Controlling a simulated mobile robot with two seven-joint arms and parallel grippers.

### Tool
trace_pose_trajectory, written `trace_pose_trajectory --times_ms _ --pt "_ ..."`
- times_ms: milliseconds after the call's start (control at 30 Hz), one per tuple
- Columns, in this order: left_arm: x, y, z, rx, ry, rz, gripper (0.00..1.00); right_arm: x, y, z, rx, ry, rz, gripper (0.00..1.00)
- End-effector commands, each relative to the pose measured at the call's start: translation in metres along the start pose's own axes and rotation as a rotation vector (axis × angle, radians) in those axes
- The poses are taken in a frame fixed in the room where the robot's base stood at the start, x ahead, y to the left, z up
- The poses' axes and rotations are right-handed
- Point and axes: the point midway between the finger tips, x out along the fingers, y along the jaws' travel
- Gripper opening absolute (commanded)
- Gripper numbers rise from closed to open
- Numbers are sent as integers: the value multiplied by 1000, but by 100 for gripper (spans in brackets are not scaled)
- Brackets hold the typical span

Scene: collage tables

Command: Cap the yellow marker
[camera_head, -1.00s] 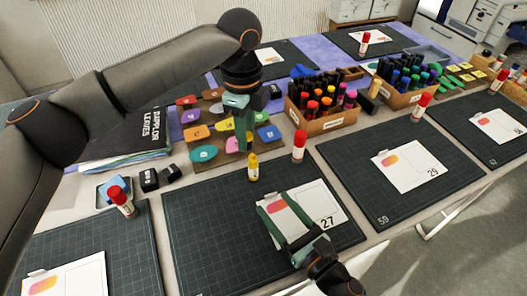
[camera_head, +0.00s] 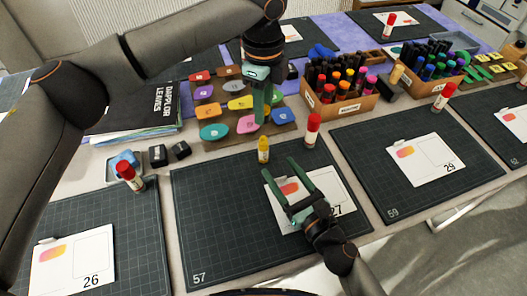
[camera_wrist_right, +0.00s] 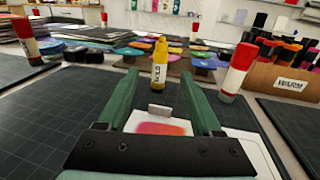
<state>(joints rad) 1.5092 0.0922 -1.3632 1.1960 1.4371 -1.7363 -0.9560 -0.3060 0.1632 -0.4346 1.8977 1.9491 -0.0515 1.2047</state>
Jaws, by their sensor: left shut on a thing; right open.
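The yellow marker (camera_head: 263,151) stands upright near the back edge of the middle cutting mat. It also shows in the right wrist view (camera_wrist_right: 159,65), straight ahead between the fingers. My right gripper (camera_head: 280,167) is open and empty, low over the card, with its fingers pointing at the marker but short of it. Its open fingers frame the right wrist view (camera_wrist_right: 158,80). My left gripper (camera_head: 261,120) points down and appears just above and behind the marker in the head view. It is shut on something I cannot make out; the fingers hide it. It is outside the right wrist view.
A red-capped glue stick (camera_head: 312,131) stands right of the marker. Behind are a board of coloured pieces (camera_head: 217,112) and a wooden marker box (camera_head: 337,113). A card (camera_head: 318,185) lies under my right gripper. The mat's left part (camera_head: 215,210) is clear.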

Motion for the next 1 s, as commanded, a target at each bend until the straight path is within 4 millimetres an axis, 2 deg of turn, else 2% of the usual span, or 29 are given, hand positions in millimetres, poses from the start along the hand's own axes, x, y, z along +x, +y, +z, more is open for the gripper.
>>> trace_pose_trajectory --times_ms 300,500,700,967,1000 --pt "0 0 0 0 0 0 0 53 0 1 0 -2 1 66" --pt "0 0 0 0 0 0 0 78 0 0 2 -1 -1 66" --pt "0 0 0 0 0 0 0 87 0 0 1 0 0 66" --pt "0 0 0 0 0 0 0 87 0 0 1 0 0 66" --pt "0 0 0 0 0 0 0 87 0 0 1 0 0 62"
